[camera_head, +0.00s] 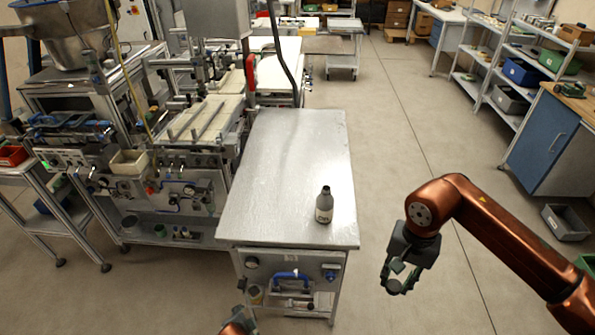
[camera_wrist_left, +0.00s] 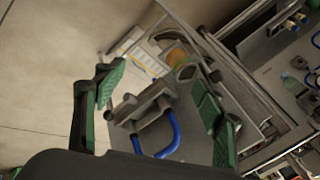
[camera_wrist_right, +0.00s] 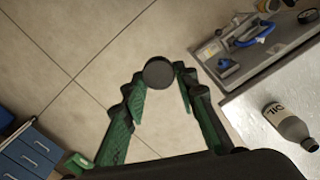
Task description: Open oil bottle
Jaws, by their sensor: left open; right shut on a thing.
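A grey oil bottle (camera_head: 324,207) with a pale label stands upright near the front right of the metal table (camera_head: 290,150); its dark neck top shows. In the right wrist view the bottle (camera_wrist_right: 290,128) is at the right edge, apart from my gripper. My right gripper (camera_head: 396,283) is off the table's right side, over the floor. It is shut on a small round dark cap (camera_wrist_right: 159,72) between its fingertips. My left gripper (camera_wrist_left: 155,82) is open and empty, low at the table's front; only a bit of my left arm shows in the head view.
The table's front panel carries a blue handle (camera_head: 291,275) and fittings, which fill the left wrist view behind the fingers. A machine (camera_head: 170,150) stands left of the table. The floor (camera_head: 400,140) to the right is clear, up to a blue cabinet (camera_head: 545,145) and shelves.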

